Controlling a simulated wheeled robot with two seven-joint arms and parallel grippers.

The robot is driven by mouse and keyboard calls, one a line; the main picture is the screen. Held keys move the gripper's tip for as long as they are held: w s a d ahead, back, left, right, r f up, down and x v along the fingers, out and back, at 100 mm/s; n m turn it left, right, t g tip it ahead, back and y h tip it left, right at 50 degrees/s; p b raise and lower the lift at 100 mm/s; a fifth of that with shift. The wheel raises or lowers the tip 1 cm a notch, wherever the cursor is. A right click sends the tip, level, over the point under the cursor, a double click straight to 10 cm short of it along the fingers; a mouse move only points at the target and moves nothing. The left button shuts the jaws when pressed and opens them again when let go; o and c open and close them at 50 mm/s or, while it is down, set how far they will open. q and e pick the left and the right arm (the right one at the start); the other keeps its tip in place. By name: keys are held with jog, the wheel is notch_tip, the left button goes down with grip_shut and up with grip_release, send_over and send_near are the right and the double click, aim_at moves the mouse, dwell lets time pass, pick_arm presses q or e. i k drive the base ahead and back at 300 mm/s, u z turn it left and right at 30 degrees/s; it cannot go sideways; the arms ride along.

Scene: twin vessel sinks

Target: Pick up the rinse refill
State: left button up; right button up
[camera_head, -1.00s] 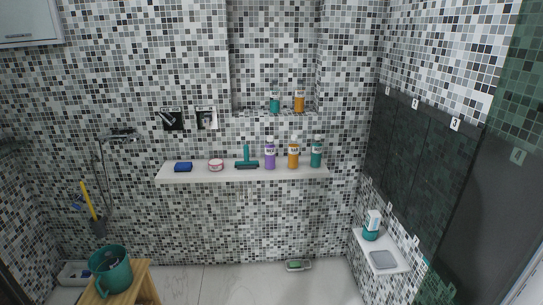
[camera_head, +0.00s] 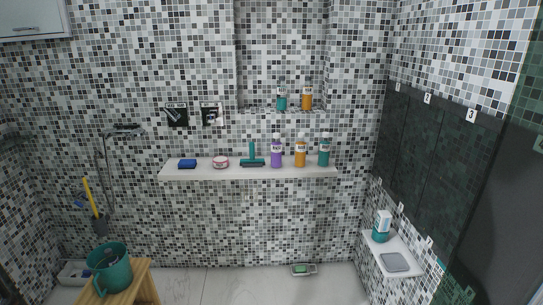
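I cannot tell which item is the rinse refill, as the labels are too small to read. Labelled bottles in purple (camera_head: 277,156), orange (camera_head: 300,154) and teal (camera_head: 324,153) stand upright on the long white shelf (camera_head: 225,174). A smaller teal bottle (camera_head: 282,102) and an orange bottle (camera_head: 307,101) stand in the wall niche above. A teal and white container (camera_head: 381,228) stands on the small right shelf (camera_head: 376,255). Neither gripper is in view.
The long shelf also holds a blue item (camera_head: 187,164), a pink and white tub (camera_head: 221,163) and a teal squeegee (camera_head: 252,158). A teal bucket (camera_head: 110,272) stands on a wooden stool (camera_head: 145,282) at lower left. Dark panels line the right wall.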

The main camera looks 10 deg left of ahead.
aim_at(276, 146)
jog(key=u, duration=0.4)
jog(key=i, duration=1.5)
